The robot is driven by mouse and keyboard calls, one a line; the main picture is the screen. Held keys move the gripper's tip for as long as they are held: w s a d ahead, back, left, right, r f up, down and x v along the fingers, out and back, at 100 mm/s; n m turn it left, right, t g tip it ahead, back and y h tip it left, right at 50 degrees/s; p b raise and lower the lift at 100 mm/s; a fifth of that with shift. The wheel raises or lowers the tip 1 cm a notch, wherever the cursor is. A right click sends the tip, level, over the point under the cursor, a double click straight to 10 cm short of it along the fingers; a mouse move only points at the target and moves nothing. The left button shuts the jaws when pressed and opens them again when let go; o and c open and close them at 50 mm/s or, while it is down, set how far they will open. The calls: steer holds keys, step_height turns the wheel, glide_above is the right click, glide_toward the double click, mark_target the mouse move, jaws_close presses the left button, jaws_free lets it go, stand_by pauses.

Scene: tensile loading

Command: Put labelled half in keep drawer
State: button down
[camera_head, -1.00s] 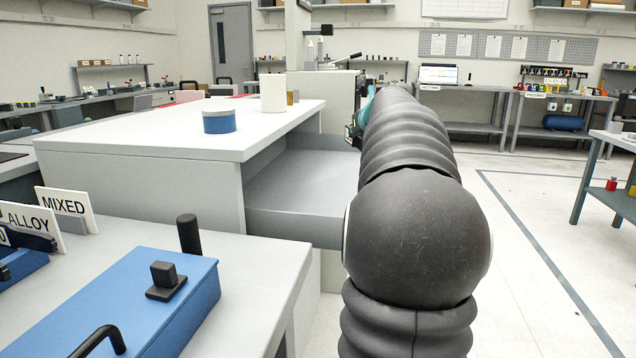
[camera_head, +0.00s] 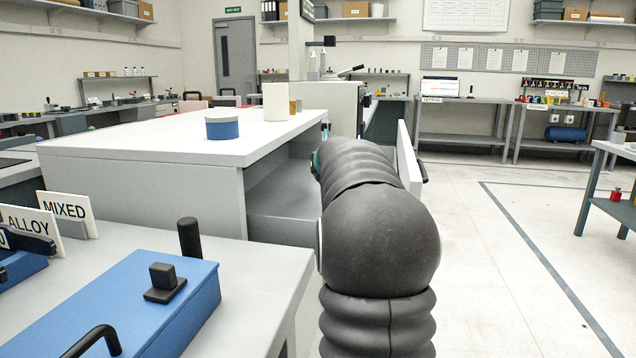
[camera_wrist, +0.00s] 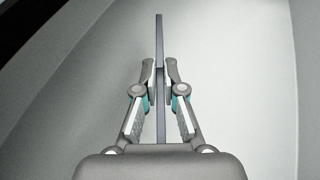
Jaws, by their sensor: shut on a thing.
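My gripper (camera_wrist: 160,82) is shut on a thin, flat grey strip (camera_wrist: 159,42), the specimen half, which runs lengthwise between the two fingertips. No label shows on the strip from this side. Below and around it in the wrist view is a pale grey surface with side walls, apparently the inside of the open drawer (camera_wrist: 235,95). In the head view the drawer (camera_head: 280,220) is pulled out from the white-topped cabinet (camera_head: 150,150), with its front panel (camera_head: 408,165) at the right. My arm hides the gripper, the strip and much of the drawer there.
A blue, white-lidded tub (camera_head: 222,125) and a cream cylinder (camera_head: 275,102) stand on the cabinet top. A bench at near left carries a blue case (camera_head: 130,305) with black handles and MIXED (camera_head: 66,214) and ALLOY signs.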

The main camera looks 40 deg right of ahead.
steer(key=shift+w+a, duration=0.1)
steer(key=shift+w, duration=0.1)
steer(key=shift+f+b, duration=1.2)
steer(key=shift+f, duration=0.8)
steer(key=shift+f, duration=0.2)
steer(key=c, duration=1.3)
jaws_free()
steer(key=shift+r, duration=0.15)
steer(key=v, duration=1.2)
steer(key=shift+p, duration=0.35)
